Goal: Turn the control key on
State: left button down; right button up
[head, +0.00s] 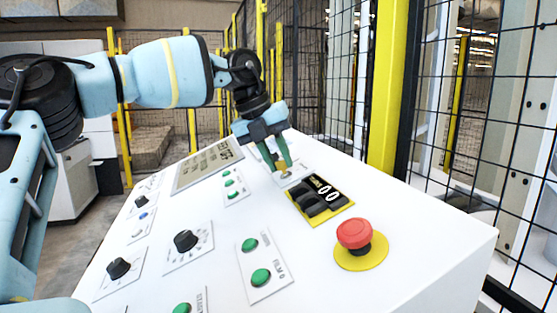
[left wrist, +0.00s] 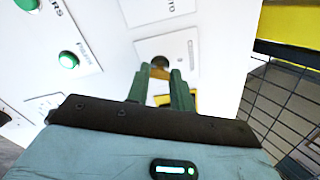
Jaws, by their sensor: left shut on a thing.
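The control key (head: 287,175) is a small metal key in a lock on a white plate, on the sloping top of the white control panel (head: 420,215). My left gripper (head: 283,168) reaches down over it with its green fingers, shut on the key. In the left wrist view the fingers (left wrist: 161,82) stand on either side of the key (left wrist: 160,71), in front of its dark round lock. The fingers partly hide the key, so its exact turn is hard to tell. My right gripper is not in view.
A black switch block on a yellow plate (head: 344,210) lies close to the key, with a red emergency button (head: 354,235) nearer. Green buttons (head: 261,277) and black knobs (head: 186,240) cover the left side. A yellow post (head: 385,90) and mesh fence stand behind.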

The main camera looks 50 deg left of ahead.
pick_arm(q)
jog(key=m, duration=1.2)
jog(key=shift+m, duration=0.3)
dwell(0.4)
jog(key=c, duration=1.2)
grip_release()
jog(key=v, duration=0.8)
jog(key=shift+f, duration=0.1)
